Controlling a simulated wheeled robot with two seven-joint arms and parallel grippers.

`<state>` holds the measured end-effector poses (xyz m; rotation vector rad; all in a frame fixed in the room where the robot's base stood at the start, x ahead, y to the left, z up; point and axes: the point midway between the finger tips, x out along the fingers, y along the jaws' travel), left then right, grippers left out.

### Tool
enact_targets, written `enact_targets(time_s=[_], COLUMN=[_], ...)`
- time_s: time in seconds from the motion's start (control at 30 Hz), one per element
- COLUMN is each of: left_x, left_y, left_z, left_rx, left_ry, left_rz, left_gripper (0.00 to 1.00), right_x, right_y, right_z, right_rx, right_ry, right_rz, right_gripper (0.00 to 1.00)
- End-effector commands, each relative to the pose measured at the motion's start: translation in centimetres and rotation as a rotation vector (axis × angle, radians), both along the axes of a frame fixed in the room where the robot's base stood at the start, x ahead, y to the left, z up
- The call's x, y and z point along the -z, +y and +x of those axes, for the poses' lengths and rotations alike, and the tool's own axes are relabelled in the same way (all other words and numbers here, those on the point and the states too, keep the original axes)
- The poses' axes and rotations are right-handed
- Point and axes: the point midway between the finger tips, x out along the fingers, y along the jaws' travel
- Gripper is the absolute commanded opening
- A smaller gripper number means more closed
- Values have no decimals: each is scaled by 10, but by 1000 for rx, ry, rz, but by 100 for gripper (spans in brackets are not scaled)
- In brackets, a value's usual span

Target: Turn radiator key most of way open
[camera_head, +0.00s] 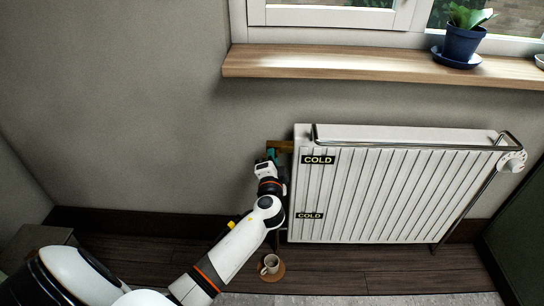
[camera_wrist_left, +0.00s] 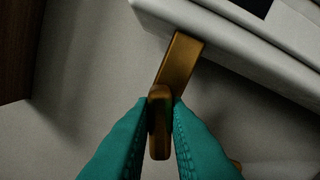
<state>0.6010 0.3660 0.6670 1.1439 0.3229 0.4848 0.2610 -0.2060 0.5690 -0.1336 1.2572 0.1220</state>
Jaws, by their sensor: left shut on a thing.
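The radiator (camera_head: 390,185) is white and ribbed, with two black COLD labels on its left side. A brass radiator key (camera_head: 281,146) sticks out from the radiator's upper left end. In the left wrist view the brass key (camera_wrist_left: 160,125) sits between the teal fingertips of my left gripper (camera_wrist_left: 159,112), which is shut on it. A brass stem (camera_wrist_left: 181,62) runs from there to the white radiator edge. In the head view my left gripper (camera_head: 271,155) is at the radiator's upper left end, partly hiding the key. My right gripper is not in view.
A mug (camera_head: 271,264) stands on a round brown mat on the floor below my left arm. A wooden sill (camera_head: 350,68) runs above the radiator, with a blue plant pot (camera_head: 463,42) on it. A white valve knob (camera_head: 513,161) is at the radiator's right end.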

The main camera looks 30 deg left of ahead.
Motion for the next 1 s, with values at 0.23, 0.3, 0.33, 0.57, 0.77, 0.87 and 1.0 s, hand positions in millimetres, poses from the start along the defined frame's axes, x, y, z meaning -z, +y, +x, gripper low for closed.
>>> enact_targets(time_s=[0.23,0.3,0.33,0.57,0.77,0.87,1.0], left_x=[1,1,1,2,2,2,2], left_y=[-1,-1,-1,-1,-1,-1,-1], left_z=[0,0,0,0,0,0,0], left_rx=[2,2,2,2,2,2,2], left_ry=[57,66,69,79,79,79,78], left_rz=[90,104,109,125,125,124,125], left_gripper=[0,0,0,0,0,0,35], right_x=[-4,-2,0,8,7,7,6], right_y=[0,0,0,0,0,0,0], right_z=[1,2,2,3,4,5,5], right_rx=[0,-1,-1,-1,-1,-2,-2], right_ry=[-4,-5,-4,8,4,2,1], right_rz=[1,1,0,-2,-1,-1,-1], right_gripper=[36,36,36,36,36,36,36])
